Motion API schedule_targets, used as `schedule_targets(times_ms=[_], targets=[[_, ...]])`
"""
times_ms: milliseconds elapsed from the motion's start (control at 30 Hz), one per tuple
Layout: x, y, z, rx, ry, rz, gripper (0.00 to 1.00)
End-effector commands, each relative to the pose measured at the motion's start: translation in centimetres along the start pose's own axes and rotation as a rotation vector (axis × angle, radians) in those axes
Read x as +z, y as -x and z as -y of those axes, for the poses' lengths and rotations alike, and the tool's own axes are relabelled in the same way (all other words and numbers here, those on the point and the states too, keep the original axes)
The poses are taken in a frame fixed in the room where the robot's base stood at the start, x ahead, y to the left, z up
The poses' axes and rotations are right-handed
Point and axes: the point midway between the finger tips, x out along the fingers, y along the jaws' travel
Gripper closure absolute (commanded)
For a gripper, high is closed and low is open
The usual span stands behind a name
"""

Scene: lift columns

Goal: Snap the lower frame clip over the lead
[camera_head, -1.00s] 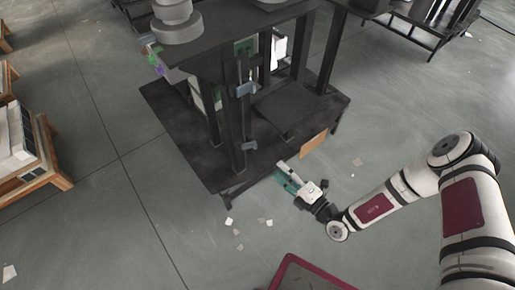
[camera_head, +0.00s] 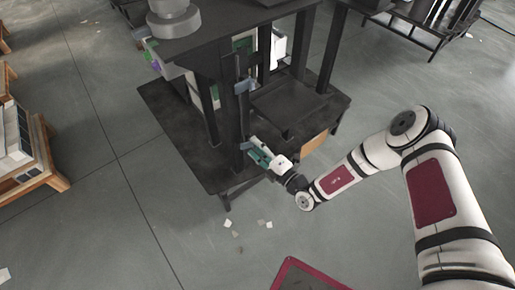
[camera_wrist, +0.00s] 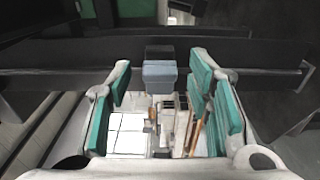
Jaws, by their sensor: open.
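In the wrist view, the lower frame clip (camera_wrist: 160,73) is a small grey-blue block with a darker part behind it, on a dark frame post (camera_wrist: 260,60) that runs across the picture. My gripper (camera_wrist: 161,88) is open, its teal-padded fingers on either side of the clip, with gaps to both. In the head view my gripper (camera_head: 262,153) is at the lower part of the black post (camera_head: 229,115) and hides the lower clip. An upper grey-blue clip (camera_head: 243,86) shows higher on that post. I cannot clearly make out the lead.
The black lift frame stands on a dark base plate (camera_head: 175,125), with a dark platform (camera_head: 290,102) right of the post. A brown panel (camera_head: 314,142) is by the plate's front edge. Paper scraps (camera_head: 228,222) lie on the floor. A wooden pallet (camera_head: 50,170) stands left.

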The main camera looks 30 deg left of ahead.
Motion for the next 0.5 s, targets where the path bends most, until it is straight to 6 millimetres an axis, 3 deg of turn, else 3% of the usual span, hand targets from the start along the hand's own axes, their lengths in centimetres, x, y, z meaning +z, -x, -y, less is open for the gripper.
schedule_targets(times_ms=[100, 300, 500], targets=[[0.01, 0.01, -0.01, 0.0, 0.0, 0.0, 0.53], [0.0, 0.03, -0.01, 0.0, 0.0, 0.0, 0.99], [0.11, -0.03, 0.06, 0.001, 0.0, -0.009, 1.0]])
